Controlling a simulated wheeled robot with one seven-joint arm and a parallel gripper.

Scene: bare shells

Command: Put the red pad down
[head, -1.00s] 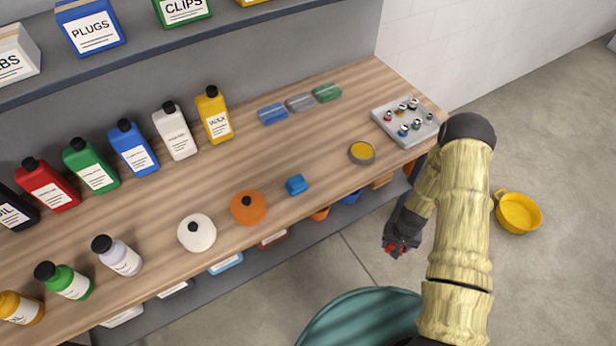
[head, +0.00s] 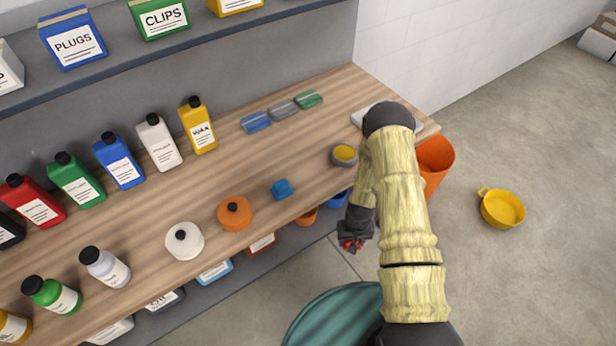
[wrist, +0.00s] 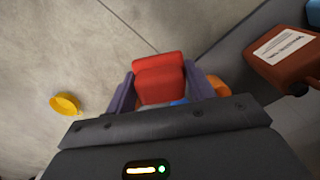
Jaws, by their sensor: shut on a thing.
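My gripper (head: 352,246) is shut on the red pad, out in front of the workbench's front edge and above the floor. In the wrist view the red pad (wrist: 159,78) sits between the two fingers (wrist: 160,92), with its top face and front showing. In the head view only a small bit of the red pad (head: 349,243) shows, mostly hidden by the gripper. The wooden workbench top (head: 300,160) lies to the left of the gripper.
Blue, grey and green flat pieces (head: 282,112) lie at the back. A round tin (head: 344,155) stands near the gripper's side of the bench. Several bottles, a white pot (head: 185,241) and an orange pot (head: 235,213) fill the left. A yellow pan (head: 502,209) and orange bin (head: 434,165) stand on the floor.

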